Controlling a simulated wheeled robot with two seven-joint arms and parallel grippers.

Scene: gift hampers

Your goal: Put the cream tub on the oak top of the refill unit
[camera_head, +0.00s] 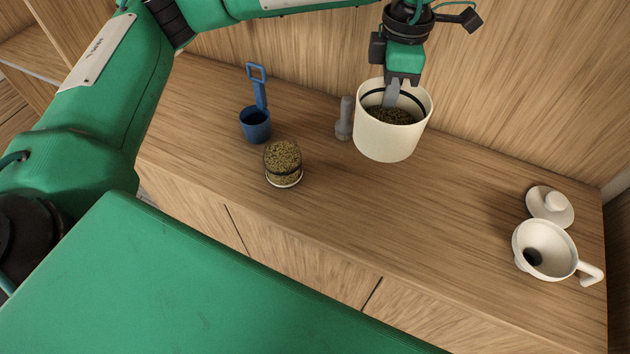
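The cream tub (385,142) is a wide, open container with dark green-brown bits inside, in the upper right-centre of the head view. My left gripper (392,95) comes down from above at its far rim. One grey finger shows inside the tub against the wall; the other is hidden, apparently behind that wall, so the gripper looks shut on the rim. The oak top (420,225) is the long wood-grained surface beneath. The tub is roughly upright over its back part; whether its base touches the wood is hard to tell. My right gripper is out of view.
A grey peg-like object (344,120) stands close left of the tub. Further left are a filled glass jar (283,165) and a blue scoop (256,123). A white funnel-like cup (543,248) and white lid (550,204) lie at the right. The right-centre top is clear.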

